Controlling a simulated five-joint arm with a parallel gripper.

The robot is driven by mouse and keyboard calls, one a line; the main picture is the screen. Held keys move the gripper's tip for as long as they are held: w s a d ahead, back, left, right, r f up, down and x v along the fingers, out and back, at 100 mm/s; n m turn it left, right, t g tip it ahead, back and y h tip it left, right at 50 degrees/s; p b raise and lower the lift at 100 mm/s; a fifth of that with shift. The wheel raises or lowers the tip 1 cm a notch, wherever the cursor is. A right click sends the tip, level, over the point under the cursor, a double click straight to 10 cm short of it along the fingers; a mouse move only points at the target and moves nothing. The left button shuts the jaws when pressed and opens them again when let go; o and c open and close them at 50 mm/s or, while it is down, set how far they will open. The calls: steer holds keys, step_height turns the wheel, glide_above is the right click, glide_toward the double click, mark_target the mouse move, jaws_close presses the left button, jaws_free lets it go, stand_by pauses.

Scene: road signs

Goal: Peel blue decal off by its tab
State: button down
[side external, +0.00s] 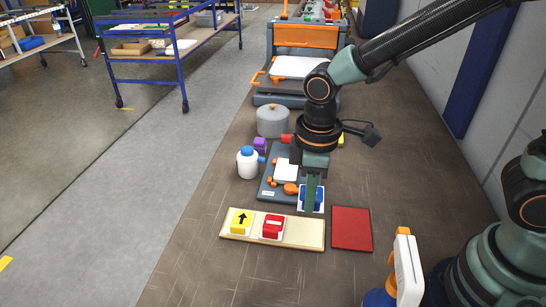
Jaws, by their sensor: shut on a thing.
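The blue decal (305,196) shows on a white square backing, partly hidden behind my gripper fingers. It appears just beyond the right end of a pale board (296,233); I cannot tell whether it is raised. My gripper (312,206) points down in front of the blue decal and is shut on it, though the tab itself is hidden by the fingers. On the board are a yellow decal with a black arrow (241,220) and a red decal with a white bar (272,226), each on a white square.
A flat red square (352,229) lies right of the board. A white bottle with a blue cap (247,163), a grey lidded pot (272,121) and a grey-blue device with orange knobs (269,185) stand behind. An orange-and-white object (406,268) is at front right. The front left floor is clear.

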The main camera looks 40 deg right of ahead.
step_height(320, 180, up, 13)
stand_by(0.9)
